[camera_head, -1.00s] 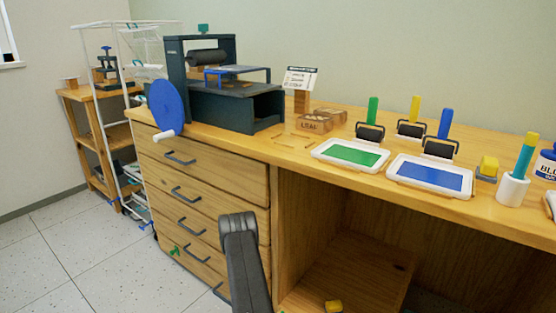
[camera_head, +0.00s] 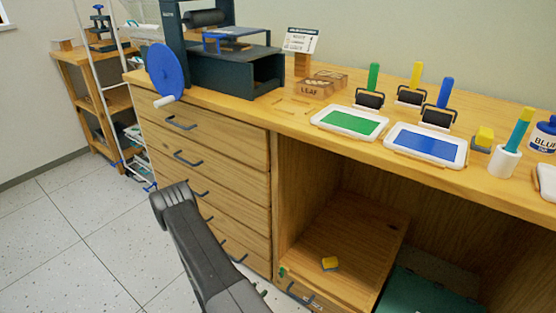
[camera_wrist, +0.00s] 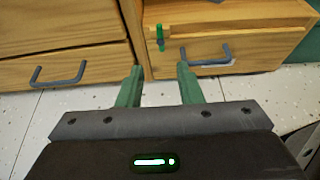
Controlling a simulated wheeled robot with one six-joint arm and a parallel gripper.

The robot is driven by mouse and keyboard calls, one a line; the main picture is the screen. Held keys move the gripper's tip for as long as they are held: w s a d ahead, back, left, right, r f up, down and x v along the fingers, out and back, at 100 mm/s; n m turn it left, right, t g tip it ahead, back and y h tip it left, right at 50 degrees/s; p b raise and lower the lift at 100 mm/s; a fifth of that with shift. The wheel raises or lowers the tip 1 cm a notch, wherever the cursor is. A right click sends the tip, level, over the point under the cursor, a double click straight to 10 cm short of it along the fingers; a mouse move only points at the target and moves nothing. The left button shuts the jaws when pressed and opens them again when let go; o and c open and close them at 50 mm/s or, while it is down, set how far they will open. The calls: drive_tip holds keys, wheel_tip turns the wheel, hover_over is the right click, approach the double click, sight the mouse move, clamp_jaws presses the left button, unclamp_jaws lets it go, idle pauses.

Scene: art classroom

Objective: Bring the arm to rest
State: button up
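My gripper (camera_wrist: 160,72) shows in the wrist view with its two green fingers apart and nothing between them. It is over the speckled floor, in front of the drawer fronts. In the head view my dark grey arm reaches up from the bottom, left of the cupboard opening. My gripper is mostly hidden there. A small green thing (camera_wrist: 160,38) is at the edge of a wooden drawer front (camera_wrist: 235,50), beyond the fingers. I cannot tell exactly what it is.
The wooden desk (camera_head: 265,115) bears a dark press (camera_head: 235,75) with a blue wheel (camera_head: 165,72), a green ink tray (camera_head: 350,122), a blue ink tray (camera_head: 425,144) and several rollers. Floor at left is clear.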

drive_tip(key=b+x, duration=0.5)
drive_tip(key=x, duration=0.9)
drive_tip(key=shift+w+f, duration=0.1)
drive_tip(key=shift+f, duration=0.1)
drive_tip(key=n+g+h+p, duration=0.1)
drive_tip(key=n+h+p, duration=0.1)
drive_tip(key=n+h, duration=0.15)
approach(281, 272)
drive_tip(key=shift+w+d+f+n+y, duration=0.1)
drive_tip(key=shift+w+d+n+y, duration=0.15)
drive_tip(key=shift+w+d, duration=0.35)
drive_tip(key=shift+w+d+f+n+y, duration=0.1)
drive_tip(key=shift+w+d+y, duration=0.1)
drive_tip(key=shift+w+d, duration=0.4)
drive_tip(key=shift+w+a, duration=0.1)
drive_tip(key=shift+a, duration=0.05)
